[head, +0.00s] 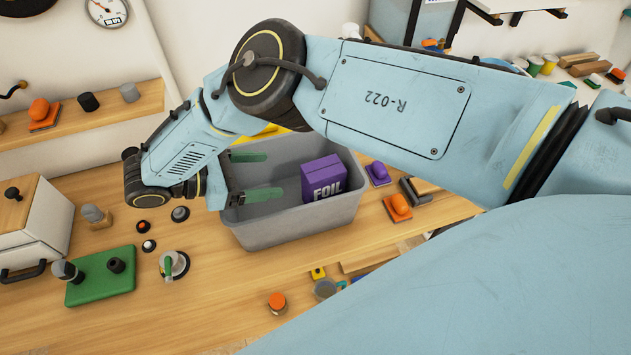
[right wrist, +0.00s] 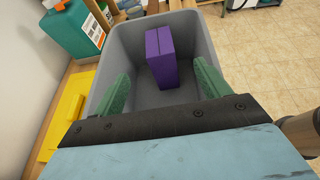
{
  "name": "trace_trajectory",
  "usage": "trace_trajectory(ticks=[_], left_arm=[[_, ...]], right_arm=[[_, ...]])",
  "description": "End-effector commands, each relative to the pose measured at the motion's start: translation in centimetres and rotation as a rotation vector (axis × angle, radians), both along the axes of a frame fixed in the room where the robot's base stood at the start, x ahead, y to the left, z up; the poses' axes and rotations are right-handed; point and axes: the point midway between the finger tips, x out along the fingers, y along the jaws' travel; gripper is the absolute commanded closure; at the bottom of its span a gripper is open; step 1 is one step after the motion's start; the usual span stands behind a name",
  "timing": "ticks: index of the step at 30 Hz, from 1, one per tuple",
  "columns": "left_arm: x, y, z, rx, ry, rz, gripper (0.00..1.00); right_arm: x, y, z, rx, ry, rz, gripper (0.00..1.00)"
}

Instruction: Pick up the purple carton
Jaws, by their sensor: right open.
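The purple carton (head: 324,180), marked FOIL, stands inside a grey bin (head: 290,228) on the wooden bench. In the right wrist view the carton (right wrist: 161,58) stands upright toward the far side of the grey bin (right wrist: 212,50). My right gripper (head: 258,176) reaches over the bin's left side with its green fingers spread apart. In the right wrist view its fingers (right wrist: 160,92) are wide open, with the carton ahead of the gap and nothing held. My left gripper does not show.
A green block with black knobs (head: 100,278) and several small knobs stand left of the bin. A white box (head: 32,215) is at far left. Orange and purple blocks (head: 398,207) lie right of the bin. A yellow piece (right wrist: 68,112) lies beside the bin.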

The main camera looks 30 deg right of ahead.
Motion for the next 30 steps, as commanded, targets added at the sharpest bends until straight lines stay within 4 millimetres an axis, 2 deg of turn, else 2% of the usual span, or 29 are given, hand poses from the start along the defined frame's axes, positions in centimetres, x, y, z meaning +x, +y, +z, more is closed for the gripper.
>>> trace_trajectory(ticks=[1, 4, 8, 15, 23, 30], left_arm=[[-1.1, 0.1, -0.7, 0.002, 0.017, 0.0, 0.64], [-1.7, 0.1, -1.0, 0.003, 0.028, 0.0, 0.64], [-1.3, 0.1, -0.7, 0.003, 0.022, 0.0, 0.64], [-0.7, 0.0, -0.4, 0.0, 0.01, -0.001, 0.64], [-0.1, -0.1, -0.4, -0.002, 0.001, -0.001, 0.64], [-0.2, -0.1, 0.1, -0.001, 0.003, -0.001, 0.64]], right_arm=[[0.0, 0.0, -0.6, 0.0, -0.001, 0.0, 0.25], [0.0, -0.2, -0.9, 0.0, -0.001, -0.001, 0.25], [-0.2, -1.7, -1.5, -0.001, 0.003, -0.004, 0.25], [-0.9, -5.8, -3.2, 0.001, 0.002, -0.005, 0.25], [-1.2, -7.8, -4.0, 0.001, 0.0, -0.001, 0.25], [-2.1, -10.9, -4.8, 0.001, -0.001, -0.003, 0.25]])
